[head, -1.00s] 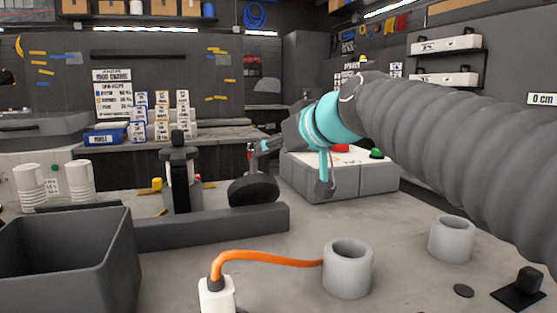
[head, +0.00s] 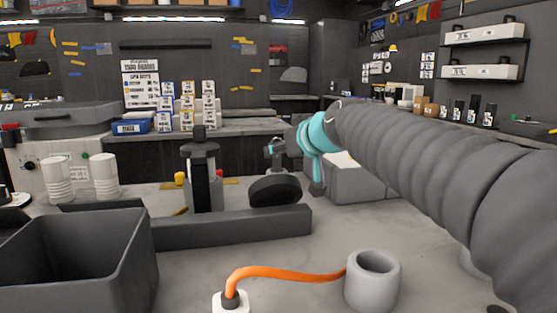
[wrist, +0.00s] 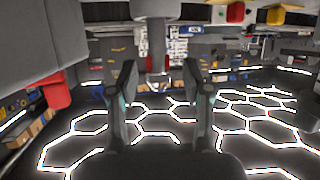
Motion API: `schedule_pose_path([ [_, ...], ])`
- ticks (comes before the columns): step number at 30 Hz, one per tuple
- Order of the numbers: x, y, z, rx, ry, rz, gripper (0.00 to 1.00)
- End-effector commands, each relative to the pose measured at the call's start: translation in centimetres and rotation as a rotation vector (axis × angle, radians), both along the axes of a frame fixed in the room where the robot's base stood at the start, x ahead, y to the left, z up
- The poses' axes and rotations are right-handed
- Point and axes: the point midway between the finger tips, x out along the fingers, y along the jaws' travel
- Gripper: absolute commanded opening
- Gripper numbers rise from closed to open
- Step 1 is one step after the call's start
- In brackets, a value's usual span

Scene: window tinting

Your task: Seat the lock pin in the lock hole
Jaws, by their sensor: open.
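My gripper (wrist: 159,72) is open in the wrist view, its two dark fingers apart. A grey post-like thing (wrist: 157,45) shows between and beyond the fingertips; I cannot tell its distance or whether it is the lock pin. In the head view my arm reaches in from the right to a teal wrist, and the fingers are hard to make out. A grey hollow cylinder (head: 372,283) stands upright on the bench at front right. I cannot tell which part is the lock hole.
An open dark bin (head: 140,240) stands at front left, with a long dark bar (head: 235,228) behind it. A dark upright fixture (head: 201,175) and a black disc (head: 275,191) stand beyond the bar. An orange cable (head: 285,271) runs between a white plug and the cylinder. White cups (head: 104,175) stand left.

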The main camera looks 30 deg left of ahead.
Motion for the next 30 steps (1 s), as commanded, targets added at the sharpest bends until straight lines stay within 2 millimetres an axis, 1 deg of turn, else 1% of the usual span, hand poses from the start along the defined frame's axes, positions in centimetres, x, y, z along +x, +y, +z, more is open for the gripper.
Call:
schedule_pose_path([
  [1, 0.6, 0.6, -0.2, -0.002, 0.003, 0.001, 0.49],
  [3, 1.2, 1.3, -0.5, -0.001, 0.001, 0.001, 0.49],
  [6, 1.8, 2.1, -0.9, -0.001, 0.002, 0.002, 0.49],
  [10, 2.1, 2.6, -1.2, -0.001, 0.001, 0.001, 0.49],
  [16, 2.1, 2.6, -1.3, -0.001, 0.001, 0.000, 0.49],
  [17, 2.1, 2.6, -1.2, -0.001, 0.001, 0.000, 0.44],
  [18, 2.1, 2.6, -1.2, -0.001, 0.001, 0.000, 0.34],
  [20, 2.1, 2.6, -1.2, -0.001, 0.001, 0.000, 0.19],
  [21, 2.1, 2.6, -1.3, -0.001, 0.001, 0.000, 0.09],
  [22, 2.1, 2.6, -1.2, -0.001, 0.001, 0.000, 0.02],
  [23, 2.1, 2.6, -1.2, -0.001, 0.001, 0.000, 0.00],
  [30, 2.1, 2.5, -1.2, 0.000, 0.000, 0.000, 0.00],
])
